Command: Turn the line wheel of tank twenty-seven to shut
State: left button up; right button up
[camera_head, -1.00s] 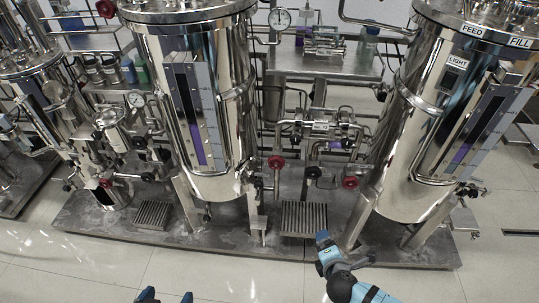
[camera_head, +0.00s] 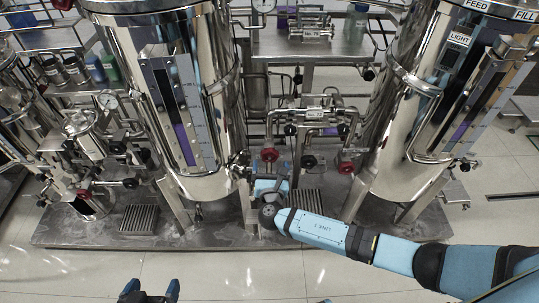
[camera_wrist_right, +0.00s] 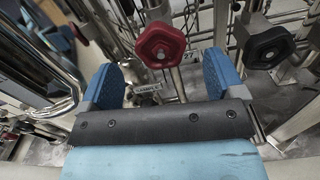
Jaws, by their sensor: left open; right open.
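A red hexagonal wheel (camera_wrist_right: 160,45) lies ahead of and between the finger ends of my right gripper (camera_wrist_right: 162,76) in the right wrist view. The fingers are spread, with nothing held between them. A black wheel (camera_wrist_right: 268,46) sits to the right of it. A small tag reading 27 (camera_wrist_right: 190,54) is beside the red wheel, and a SAMPLE label (camera_wrist_right: 148,88) is below it. In the head view the red wheel (camera_head: 269,154) shows just above my right gripper (camera_head: 271,178). My left gripper (camera_head: 150,291) is open and empty at the bottom edge.
Steel tanks (camera_head: 185,110) and (camera_head: 400,110) stand either side of the piping (camera_head: 313,115) on a metal skid (camera_head: 110,232). Another black wheel (camera_head: 309,161) and red wheel (camera_head: 345,167) are to the right. The tiled floor in front (camera_head: 215,275) is clear.

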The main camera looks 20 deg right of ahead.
aim_at(270, 156)
pick_arm(q)
jog(key=shift+d+b, duration=0.1)
jog(key=shift+b, duration=0.25)
pick_arm(e)
jog(key=x, duration=0.5)
jog(key=shift+w, duration=0.35)
jog(key=shift+d, duration=0.1)
jog(key=c, duration=0.9)
